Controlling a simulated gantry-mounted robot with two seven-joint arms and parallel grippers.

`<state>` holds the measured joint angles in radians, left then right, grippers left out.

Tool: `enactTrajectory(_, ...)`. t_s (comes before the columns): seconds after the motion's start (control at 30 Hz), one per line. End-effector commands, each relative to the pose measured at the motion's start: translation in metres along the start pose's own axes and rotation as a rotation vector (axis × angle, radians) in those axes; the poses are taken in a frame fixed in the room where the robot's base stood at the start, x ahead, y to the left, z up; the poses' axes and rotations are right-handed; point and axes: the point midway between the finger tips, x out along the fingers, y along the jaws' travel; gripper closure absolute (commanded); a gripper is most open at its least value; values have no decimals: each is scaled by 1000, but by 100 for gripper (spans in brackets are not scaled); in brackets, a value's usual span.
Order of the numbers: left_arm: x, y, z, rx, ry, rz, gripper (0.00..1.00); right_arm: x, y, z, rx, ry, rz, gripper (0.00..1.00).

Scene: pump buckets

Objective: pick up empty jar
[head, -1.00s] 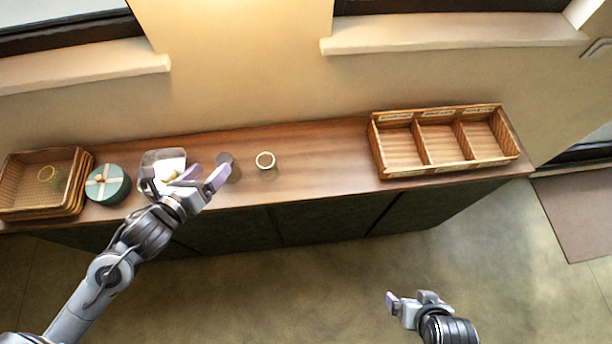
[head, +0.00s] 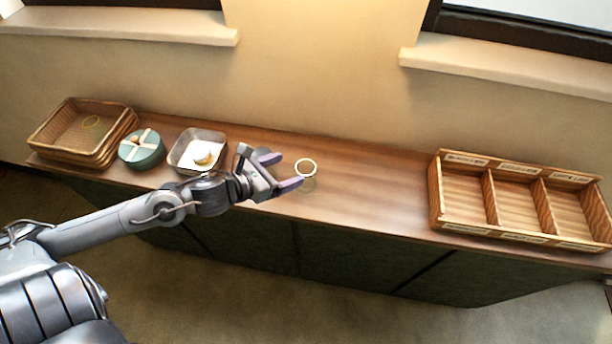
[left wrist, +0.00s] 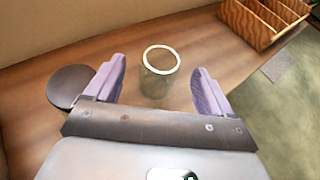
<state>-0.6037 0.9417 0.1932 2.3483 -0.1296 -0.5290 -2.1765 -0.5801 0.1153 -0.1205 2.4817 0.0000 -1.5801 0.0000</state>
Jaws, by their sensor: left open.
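The empty jar (head: 306,182) is clear glass with a cream rim and stands upright on the wooden counter. My left gripper (head: 281,172) is open and empty, just left of the jar, its purple fingers pointing at it. In the left wrist view the jar (left wrist: 159,82) shows between the two spread fingers of the left gripper (left wrist: 158,68), slightly beyond them. I cannot tell whether a finger touches it. My right gripper is out of view.
A dark round object (left wrist: 70,86) stands beside the left finger. A metal tray (head: 183,158), a round green box (head: 141,151) and stacked baskets (head: 120,140) stand to the left. A three-compartment wooden box (head: 436,200) stands at the right. The counter between is clear.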

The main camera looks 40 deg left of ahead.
Motion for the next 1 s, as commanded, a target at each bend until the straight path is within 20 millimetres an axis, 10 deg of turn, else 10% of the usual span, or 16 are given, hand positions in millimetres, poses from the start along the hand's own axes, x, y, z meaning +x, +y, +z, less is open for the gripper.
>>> enactTrajectory(1.0, 69, -4, 2, -3, -1, 1, 17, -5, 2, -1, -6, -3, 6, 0)
